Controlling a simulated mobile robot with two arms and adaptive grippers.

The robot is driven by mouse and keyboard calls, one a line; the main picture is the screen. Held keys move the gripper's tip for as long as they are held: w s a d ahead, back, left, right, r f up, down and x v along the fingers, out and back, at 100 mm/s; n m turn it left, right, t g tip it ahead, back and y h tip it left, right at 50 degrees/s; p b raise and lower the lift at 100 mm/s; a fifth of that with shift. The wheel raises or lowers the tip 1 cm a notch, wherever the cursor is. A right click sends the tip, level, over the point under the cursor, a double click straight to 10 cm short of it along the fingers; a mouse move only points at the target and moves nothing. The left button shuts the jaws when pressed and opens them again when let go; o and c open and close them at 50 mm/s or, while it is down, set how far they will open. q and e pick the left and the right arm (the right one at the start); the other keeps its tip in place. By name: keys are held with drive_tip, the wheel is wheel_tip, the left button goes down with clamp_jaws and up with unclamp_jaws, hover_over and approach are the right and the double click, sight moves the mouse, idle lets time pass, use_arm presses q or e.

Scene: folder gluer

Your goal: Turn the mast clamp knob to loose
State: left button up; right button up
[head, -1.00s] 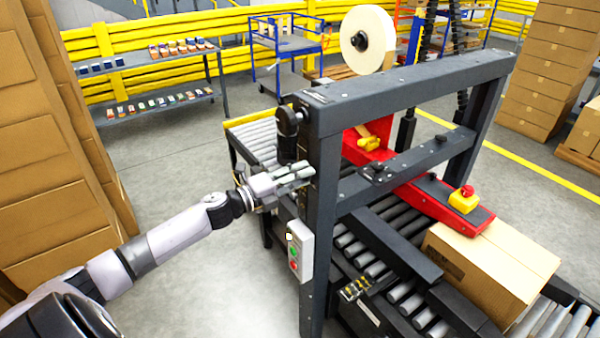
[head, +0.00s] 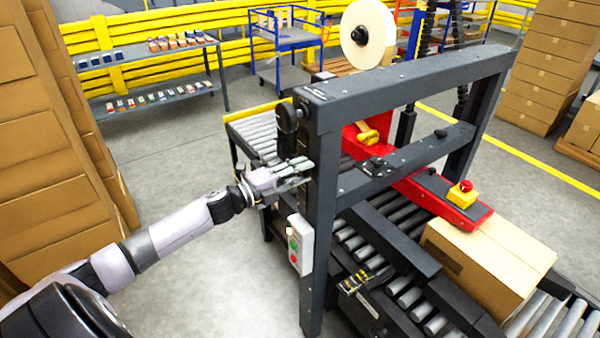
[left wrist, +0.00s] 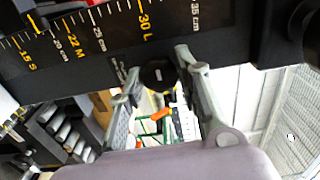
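The mast clamp knob (left wrist: 157,75) is a round black knob with a pale mark on its face. In the left wrist view it sits just below the mast's black scale (left wrist: 95,35), which has yellow and white size marks. My left gripper (left wrist: 160,72) is open, with one finger on each side of the knob. Small gaps seem to show beside it, but contact is hard to judge. In the head view my left gripper (head: 300,176) is at the dark near post (head: 322,220), and the knob is hidden there. My right gripper is in neither view.
A grey control box (head: 300,245) with buttons hangs on the post just below my gripper. A carton (head: 485,265) lies on the rollers under the red arm (head: 440,205). Stacked cartons (head: 45,150) stand at the left. Floor (head: 180,130) between is clear.

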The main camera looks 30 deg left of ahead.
use_arm(q)
drive_tip(key=o, duration=0.4)
drive_tip(key=v, duration=1.2)
idle(0.6)
